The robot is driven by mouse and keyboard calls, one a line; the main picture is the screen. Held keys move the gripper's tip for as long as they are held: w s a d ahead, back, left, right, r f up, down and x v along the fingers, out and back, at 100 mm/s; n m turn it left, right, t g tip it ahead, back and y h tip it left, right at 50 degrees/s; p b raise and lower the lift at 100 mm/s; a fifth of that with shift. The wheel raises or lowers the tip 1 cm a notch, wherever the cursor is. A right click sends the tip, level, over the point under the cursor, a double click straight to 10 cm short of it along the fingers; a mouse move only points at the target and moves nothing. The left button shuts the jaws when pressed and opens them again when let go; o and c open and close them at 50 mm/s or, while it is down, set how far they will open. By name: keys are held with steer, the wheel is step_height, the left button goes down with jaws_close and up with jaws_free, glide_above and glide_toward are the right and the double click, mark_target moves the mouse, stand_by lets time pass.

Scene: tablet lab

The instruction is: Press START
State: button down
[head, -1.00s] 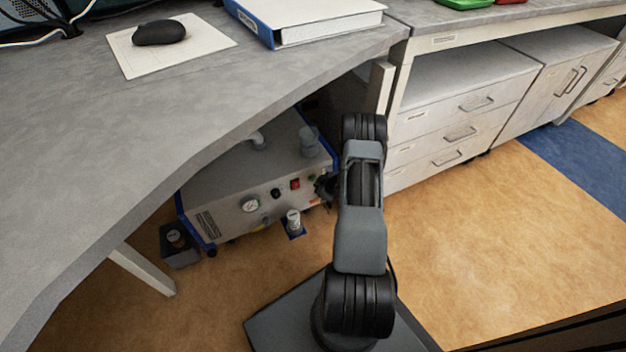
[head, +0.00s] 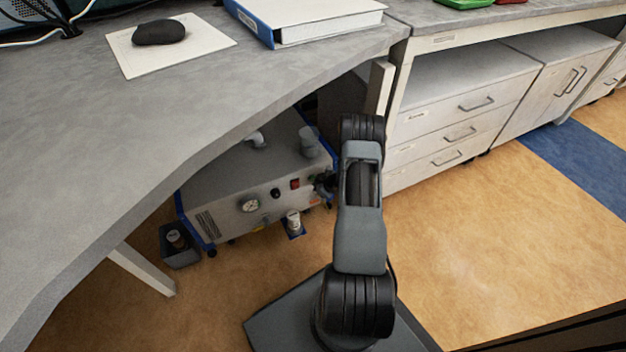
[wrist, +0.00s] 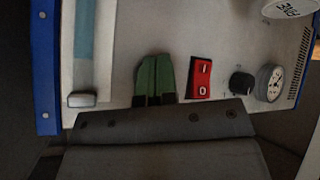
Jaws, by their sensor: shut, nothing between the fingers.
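A grey machine (head: 262,180) with blue edges stands on the floor under the bench. Its front panel carries a gauge (head: 250,205), a black knob (head: 276,193) and a red switch (head: 295,184). My gripper (head: 322,184) is shut and empty, close to the panel just right of the red switch. No START lettering is readable; my gripper hides part of the panel.
The bench top (head: 130,120) overhangs the machine. A white drawer unit (head: 455,120) is at the right. Open floor (head: 480,240) lies to the right of my arm.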

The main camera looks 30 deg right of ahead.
steer(key=shift+w, duration=0.45)
stand_by(0.3)
steer(key=shift+s, duration=0.1)
stand_by(0.3)
steer(key=shift+s, duration=0.75)
steer(key=shift+s+a+p, duration=0.2)
steer(key=shift+s+p, duration=0.05)
steer(key=shift+s, duration=1)
steer(key=shift+s+a+p, duration=0.2)
steer(key=shift+s+p, duration=0.05)
steer(key=shift+s, duration=1)
